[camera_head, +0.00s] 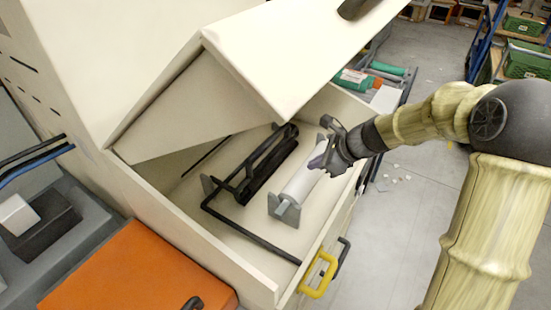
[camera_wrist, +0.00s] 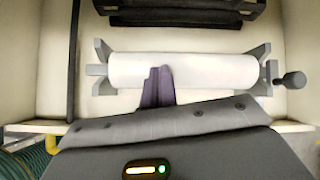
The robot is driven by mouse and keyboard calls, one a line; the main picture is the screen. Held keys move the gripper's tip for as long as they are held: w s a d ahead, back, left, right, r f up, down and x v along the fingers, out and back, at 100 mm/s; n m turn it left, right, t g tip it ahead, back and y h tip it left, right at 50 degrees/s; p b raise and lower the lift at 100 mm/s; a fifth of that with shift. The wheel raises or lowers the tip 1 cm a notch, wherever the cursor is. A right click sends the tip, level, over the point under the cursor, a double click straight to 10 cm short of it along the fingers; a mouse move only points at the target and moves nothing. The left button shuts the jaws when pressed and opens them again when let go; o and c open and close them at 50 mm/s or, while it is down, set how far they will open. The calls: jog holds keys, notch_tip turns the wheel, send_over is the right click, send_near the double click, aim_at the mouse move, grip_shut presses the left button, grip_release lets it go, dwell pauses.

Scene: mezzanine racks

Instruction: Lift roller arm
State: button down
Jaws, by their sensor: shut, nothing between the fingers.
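The black bent roller arm (camera_head: 247,235) lies low inside the open cream machine housing. One bar runs toward the front wall, and its frame reaches back to a dark roller (camera_head: 272,165). In the wrist view a black bar of it (camera_wrist: 73,60) stands at the left and the dark roller (camera_wrist: 185,14) is at the top. A white roller (camera_head: 301,186) rests in grey end brackets (camera_head: 285,209) beside it. My gripper (camera_head: 318,163) is shut and empty over the white roller. In the wrist view its fingertips (camera_wrist: 157,75) overlap the white roller (camera_wrist: 215,72); I cannot tell whether they touch.
The raised cream lid (camera_head: 290,55) overhangs the housing at the back. A yellow handle (camera_head: 319,276) sits on the front wall. An orange panel (camera_head: 140,275) is at the lower left. A cart with green and red rolls (camera_head: 355,80) stands behind. The floor at right is mostly clear.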

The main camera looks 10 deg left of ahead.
jog(key=w+m, duration=0.1)
jog(key=a+m+y, duration=0.1)
jog(key=w+a, duration=0.1)
jog(key=shift+w+a+r+m, duration=0.1)
jog(key=shift+w+r+m, duration=0.15)
jog(key=shift+w+m, duration=0.15)
jog(key=shift+a+r, duration=0.1)
jog(key=shift+r, duration=0.05)
jog(key=w+a+f+p, duration=0.1)
jog(key=a+f+p, duration=0.1)
jog(key=a, duration=0.3)
jog(key=w+a+f+p, duration=0.1)
jog(key=w+a+f, duration=0.1)
jog(key=a, duration=0.3)
jog(key=shift+w+f+p, duration=0.25)
jog(key=shift+f+p, duration=0.05)
jog(key=shift+p, duration=0.05)
